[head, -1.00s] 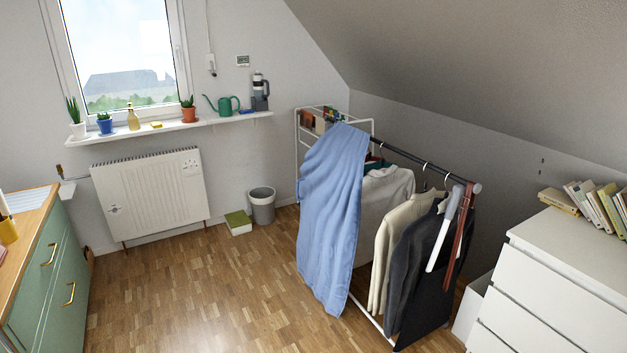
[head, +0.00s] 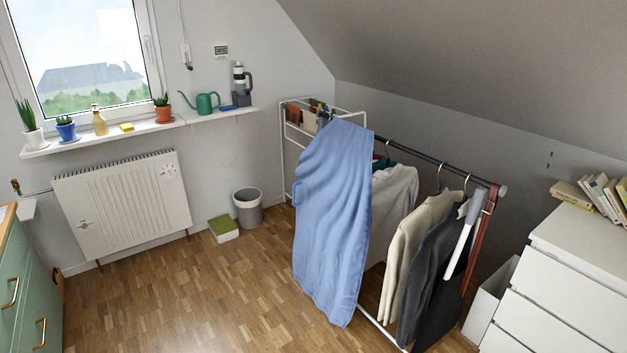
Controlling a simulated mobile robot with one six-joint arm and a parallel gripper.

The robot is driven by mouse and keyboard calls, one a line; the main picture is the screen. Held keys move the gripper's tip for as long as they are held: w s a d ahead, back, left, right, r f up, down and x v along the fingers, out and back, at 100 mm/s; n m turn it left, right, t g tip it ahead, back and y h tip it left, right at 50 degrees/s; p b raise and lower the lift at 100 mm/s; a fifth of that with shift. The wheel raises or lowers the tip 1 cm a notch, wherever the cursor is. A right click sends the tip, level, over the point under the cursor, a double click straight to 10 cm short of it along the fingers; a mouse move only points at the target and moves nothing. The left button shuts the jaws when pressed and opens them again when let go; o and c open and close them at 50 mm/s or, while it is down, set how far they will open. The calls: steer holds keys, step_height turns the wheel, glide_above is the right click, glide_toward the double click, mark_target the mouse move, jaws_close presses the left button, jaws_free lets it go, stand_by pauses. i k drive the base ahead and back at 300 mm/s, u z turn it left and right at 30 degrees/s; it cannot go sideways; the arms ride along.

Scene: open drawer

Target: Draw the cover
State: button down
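A light blue cloth cover (head: 333,220) hangs over the far end of the clothes rack's dark rail (head: 425,160) and drapes down almost to the floor. To its right, a grey-white garment (head: 393,200), a cream cardigan (head: 418,235) and a dark jacket (head: 438,265) hang uncovered on the rail. A white strap (head: 461,233) and a reddish-brown strap (head: 482,235) hang at the near end. My gripper is not in view.
A white drying rack (head: 285,150) stands behind the cover. A grey bin (head: 247,210) and a green box (head: 223,229) stand by the wall. A white drawer unit (head: 570,265) is at the right, green drawers (head: 28,290) at the left. The wooden floor (head: 190,300) between is clear.

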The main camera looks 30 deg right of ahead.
mark_target(332, 189)
steer(key=z, duration=0.2)
steer(key=i, duration=0.75)
steer(key=u, duration=0.45)
steer(key=i, duration=0.85)
steer(key=u, duration=0.45)
